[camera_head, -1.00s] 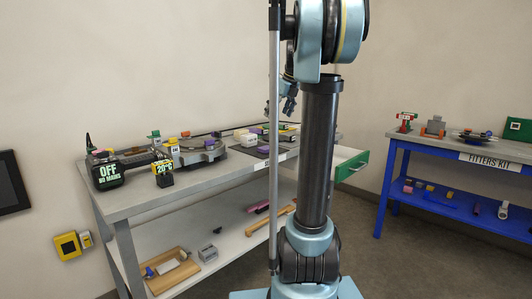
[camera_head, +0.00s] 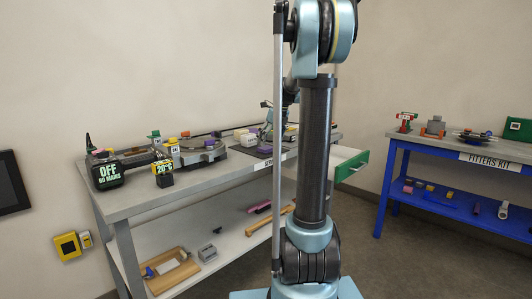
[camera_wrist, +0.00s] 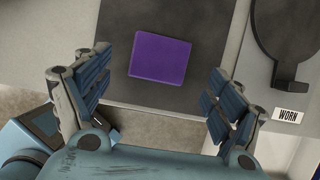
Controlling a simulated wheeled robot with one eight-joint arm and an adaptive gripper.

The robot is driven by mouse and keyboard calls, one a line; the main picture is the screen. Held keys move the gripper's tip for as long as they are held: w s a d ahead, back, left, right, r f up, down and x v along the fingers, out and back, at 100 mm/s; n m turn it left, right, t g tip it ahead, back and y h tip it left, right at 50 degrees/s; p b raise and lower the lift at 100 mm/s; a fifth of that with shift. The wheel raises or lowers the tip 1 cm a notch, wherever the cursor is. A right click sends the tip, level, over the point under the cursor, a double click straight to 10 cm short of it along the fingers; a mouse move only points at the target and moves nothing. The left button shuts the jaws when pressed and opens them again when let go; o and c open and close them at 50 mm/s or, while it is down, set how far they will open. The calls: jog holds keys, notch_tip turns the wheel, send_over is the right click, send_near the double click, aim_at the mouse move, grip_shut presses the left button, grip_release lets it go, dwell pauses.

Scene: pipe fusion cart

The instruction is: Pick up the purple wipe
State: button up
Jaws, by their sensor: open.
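The purple wipe (camera_wrist: 159,58) is a flat, roughly rectangular piece on a dark mat (camera_wrist: 210,20) in the wrist view. My gripper (camera_wrist: 158,80) is open, with one finger on each side of the wipe's lower part in the picture. Clear gaps show between both fingers and the wipe, and nothing is held. How high the fingers are above it I cannot tell. In the head view my gripper (camera_head: 266,134) is low over the far end of the grey bench (camera_head: 145,197), partly hidden behind my arm.
A dark round-ended tool plate (camera_wrist: 285,35) lies right of the mat, beside a "WORN" label (camera_wrist: 288,115). In the head view, a fusion machine (camera_head: 198,150) and an "OFF" block (camera_head: 110,175) stand on the bench. An open green-fronted drawer (camera_head: 352,166) juts out at its right end.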

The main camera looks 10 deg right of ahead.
aim_at(267, 148)
jog(key=shift+x, duration=1.8)
jog(key=c, duration=0.9)
jog(key=shift+o, duration=0.2)
jog(key=shift+r, duration=0.15)
